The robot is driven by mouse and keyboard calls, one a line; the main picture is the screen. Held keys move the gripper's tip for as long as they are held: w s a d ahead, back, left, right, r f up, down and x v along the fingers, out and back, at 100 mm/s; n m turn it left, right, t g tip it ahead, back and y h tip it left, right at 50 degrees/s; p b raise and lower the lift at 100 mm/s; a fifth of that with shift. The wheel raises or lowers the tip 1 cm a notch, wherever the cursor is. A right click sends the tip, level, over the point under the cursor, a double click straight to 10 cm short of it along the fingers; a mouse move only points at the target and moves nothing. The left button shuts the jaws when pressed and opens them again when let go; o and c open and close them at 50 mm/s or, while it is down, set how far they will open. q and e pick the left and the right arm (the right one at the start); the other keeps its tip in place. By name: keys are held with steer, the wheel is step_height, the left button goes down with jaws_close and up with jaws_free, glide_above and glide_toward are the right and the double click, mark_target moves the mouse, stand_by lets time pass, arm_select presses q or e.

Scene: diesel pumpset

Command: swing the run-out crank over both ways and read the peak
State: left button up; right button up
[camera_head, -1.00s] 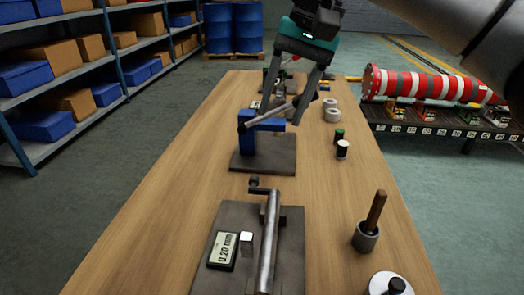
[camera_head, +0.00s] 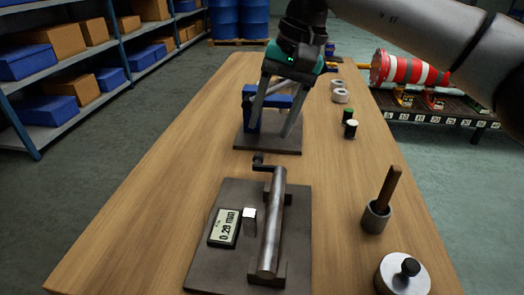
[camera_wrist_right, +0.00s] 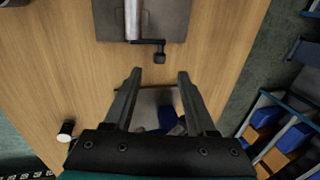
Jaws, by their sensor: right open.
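The run-out fixture stands at the near end of the bench: a dark base plate (camera_head: 200,262) carries a steel shaft (camera_head: 272,225) on two supports. A crank (camera_head: 260,160) with a small dark knob sticks out at the shaft's far end; it also shows in the right wrist view (camera_wrist_right: 160,50). A gauge display (camera_head: 225,227) left of the shaft reads what looks like 0.20 mm. My right gripper (camera_head: 270,134) is open and empty, beyond the crank and apart from it, over the blue stand. My left gripper is not in view.
A blue stand on a dark plate (camera_head: 252,145) is behind my right gripper. A pot with a wooden-handled tool (camera_head: 377,215) and a round metal weight (camera_head: 402,275) stand to the right. The bench's left side (camera_head: 130,210) is clear.

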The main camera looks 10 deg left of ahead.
mark_target(259, 154)
steer(key=b+x, duration=0.1)
steer(key=x, duration=0.3)
steer(key=shift+a+f, duration=0.1)
steer(key=shift+f, duration=0.3)
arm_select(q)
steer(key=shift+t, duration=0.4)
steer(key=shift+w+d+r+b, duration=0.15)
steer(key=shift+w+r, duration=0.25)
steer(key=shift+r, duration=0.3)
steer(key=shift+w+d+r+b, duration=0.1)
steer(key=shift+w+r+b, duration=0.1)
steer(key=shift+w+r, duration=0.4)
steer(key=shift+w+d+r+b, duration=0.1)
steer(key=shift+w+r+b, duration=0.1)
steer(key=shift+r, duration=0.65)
arm_select(e)
steer(key=shift+x, duration=0.8)
jaws_close()
